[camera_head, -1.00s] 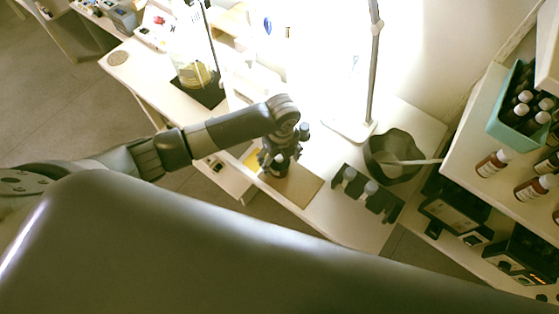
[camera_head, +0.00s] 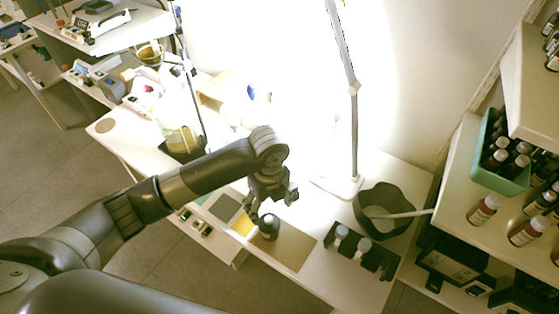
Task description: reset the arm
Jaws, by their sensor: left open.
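My left arm comes in from the lower left and reaches over the white table (camera_head: 335,285). My left gripper (camera_head: 270,203) points down, open, above a small dark bottle (camera_head: 269,226). The bottle stands upright on a tan mat (camera_head: 290,248). The fingers look just above or beside the bottle; I cannot tell whether they touch it. My right gripper is not in view.
A black rack (camera_head: 352,250) with white-capped bottles stands right of the mat. A dark bowl (camera_head: 384,212), a lamp (camera_head: 346,120) and a glass vessel (camera_head: 180,138) are on the table. Shelves at the right hold brown bottles (camera_head: 483,210) and a teal crate (camera_head: 498,160).

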